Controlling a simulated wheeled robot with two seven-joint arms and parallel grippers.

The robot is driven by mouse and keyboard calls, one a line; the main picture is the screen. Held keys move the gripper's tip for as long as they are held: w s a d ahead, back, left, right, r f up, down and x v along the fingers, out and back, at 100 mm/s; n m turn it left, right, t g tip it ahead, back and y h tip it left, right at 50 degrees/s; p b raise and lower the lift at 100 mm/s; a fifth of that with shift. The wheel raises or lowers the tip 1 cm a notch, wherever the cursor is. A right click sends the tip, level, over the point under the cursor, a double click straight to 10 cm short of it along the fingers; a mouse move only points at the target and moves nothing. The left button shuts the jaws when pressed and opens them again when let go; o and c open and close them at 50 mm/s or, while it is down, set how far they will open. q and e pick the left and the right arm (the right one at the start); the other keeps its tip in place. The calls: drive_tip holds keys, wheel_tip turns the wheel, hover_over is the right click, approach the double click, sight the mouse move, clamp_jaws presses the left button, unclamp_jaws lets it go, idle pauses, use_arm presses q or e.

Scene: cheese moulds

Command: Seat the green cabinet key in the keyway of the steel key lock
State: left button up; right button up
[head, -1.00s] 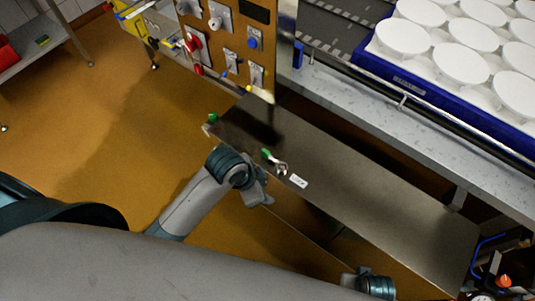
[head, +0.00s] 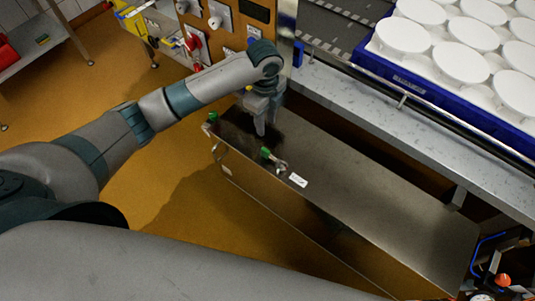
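A green-headed key (head: 267,154) with a silver part lies on the top of the steel cabinet (head: 370,205), beside a small white label (head: 298,180). A second small green thing (head: 212,117) is at the cabinet's far left corner; I cannot tell what it is. My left gripper (head: 262,128) points down over the far left end of the cabinet top, between the two green things and a little behind the key. Its fingers are small and dark, so their opening is unclear. I cannot make out the steel lock's keyway. My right gripper is out of view.
A panel with red, white and blue switches (head: 222,15) stands behind my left arm. A conveyor edge (head: 400,105) with a blue tray (head: 440,100) of white moulds runs along the right. The cabinet top right of the label is clear.

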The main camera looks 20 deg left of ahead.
sight(267, 151)
use_arm(q)
drive_tip(key=shift+w+a+r, duration=0.15)
drive_tip(key=shift+a, duration=0.05)
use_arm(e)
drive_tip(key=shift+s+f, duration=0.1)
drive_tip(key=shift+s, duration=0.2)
